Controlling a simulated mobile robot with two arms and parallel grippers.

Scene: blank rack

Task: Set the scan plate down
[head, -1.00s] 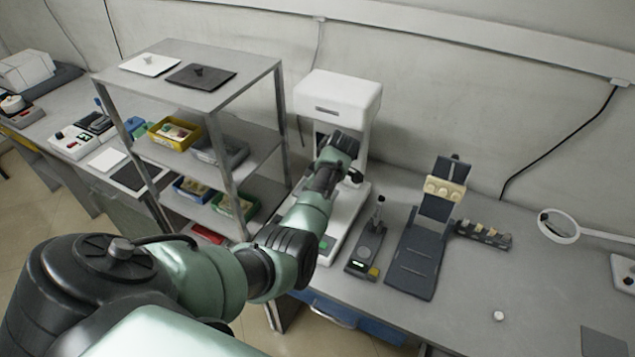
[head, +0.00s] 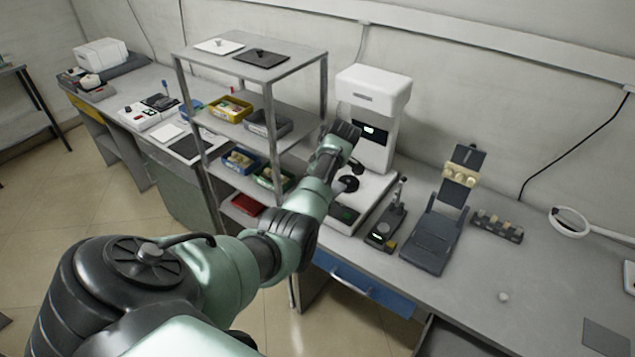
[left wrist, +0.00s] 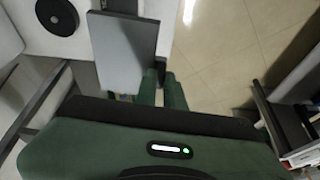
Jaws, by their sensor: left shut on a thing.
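My left gripper (head: 341,134) is in front of the white scanner, at its left side near the shelf's right post. In the left wrist view its green fingers (left wrist: 162,84) are shut at the corner of a flat grey plate (left wrist: 124,52), which I take to be the scan plate. The plate is held above the floor and the scanner's edge. In the head view the plate is hidden by the gripper and arm. The white scanner (head: 374,92) has a lit screen and a black disc (head: 348,184) on its bed. The disc also shows in the left wrist view (left wrist: 57,16). My right gripper is out of view.
A metal shelf (head: 297,62) with bins and a white and a dark knobbed plate on top stands left of the scanner. A small device (head: 385,232), a dark stand (head: 436,240) and a slotted block (head: 497,227) stand to the right. The bench front right is mostly clear.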

